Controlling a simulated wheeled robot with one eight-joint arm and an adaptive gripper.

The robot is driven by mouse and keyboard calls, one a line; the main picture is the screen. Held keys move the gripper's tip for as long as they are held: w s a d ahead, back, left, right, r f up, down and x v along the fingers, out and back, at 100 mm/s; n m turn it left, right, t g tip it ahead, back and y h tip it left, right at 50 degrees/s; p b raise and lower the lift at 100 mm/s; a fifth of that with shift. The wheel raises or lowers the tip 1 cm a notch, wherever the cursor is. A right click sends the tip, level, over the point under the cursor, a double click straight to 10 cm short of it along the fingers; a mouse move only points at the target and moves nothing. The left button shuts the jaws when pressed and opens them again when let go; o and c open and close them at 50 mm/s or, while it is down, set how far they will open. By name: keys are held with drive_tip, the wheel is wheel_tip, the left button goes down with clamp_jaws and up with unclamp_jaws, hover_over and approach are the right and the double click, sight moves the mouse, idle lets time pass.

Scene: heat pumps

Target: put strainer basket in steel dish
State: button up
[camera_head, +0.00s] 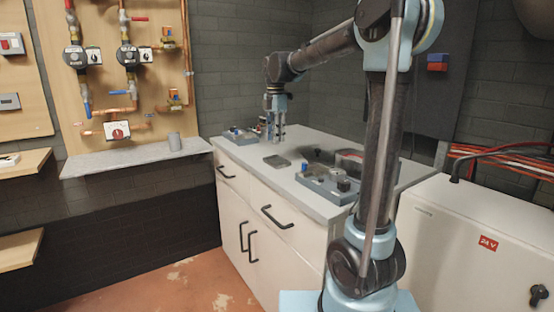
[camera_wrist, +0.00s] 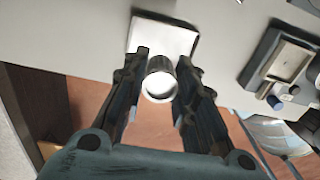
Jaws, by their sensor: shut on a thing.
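My gripper (camera_wrist: 163,62) is shut on the strainer basket (camera_wrist: 160,82), a small grey metal cylinder with a bright round end, held between the two dark fingers in the wrist view. The steel dish (camera_wrist: 168,36) is a pale, shiny square lying on the worktop just beyond the fingertips. The basket overlaps its near edge in that view, and I cannot tell the height between them. In the head view my gripper (camera_head: 275,132) points down above the worktop, and the dish (camera_head: 277,161) lies below it. The basket is too small to make out there.
A grey tray (camera_head: 318,186) with several parts stands on the worktop (camera_head: 262,182) to the right of the dish. Another small tray (camera_head: 240,135) with parts stands at the back left.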

sight(277, 162)
drive_tip(key=shift+d+f, duration=0.2)
drive_tip(key=shift+f, duration=3.85)
drive_tip(key=o, duration=1)
wheel_tip(277, 162, up, 12)
drive_tip(key=shift+r, duration=0.1)
